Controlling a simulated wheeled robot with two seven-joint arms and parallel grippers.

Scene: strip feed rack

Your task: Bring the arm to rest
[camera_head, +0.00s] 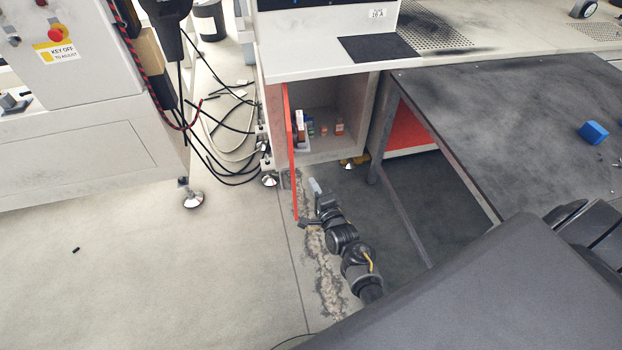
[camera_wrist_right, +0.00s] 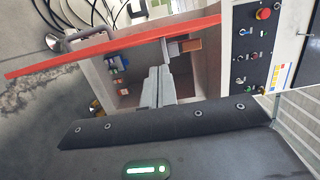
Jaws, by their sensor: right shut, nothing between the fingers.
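My right arm reaches up from the lower middle of the head view. Its gripper (camera_head: 316,187) is shut and empty, with light grey fingers. It is in front of the open cabinet (camera_head: 353,115), close to the right of the red door (camera_head: 291,140), which stands open edge-on. In the right wrist view the two fingers (camera_wrist_right: 158,85) lie together against the view of the cabinet interior (camera_wrist_right: 128,72), and the red door (camera_wrist_right: 120,45) crosses above them. I cannot tell whether the gripper touches the door. My left gripper is not in view.
Small bottles and boxes (camera_head: 310,128) stand inside the cabinet. A dark table (camera_head: 500,120) with a blue block (camera_head: 593,132) is at the right. Loose cables (camera_head: 225,125) lie left of the cabinet. The floor (camera_head: 150,265) at lower left is mostly clear.

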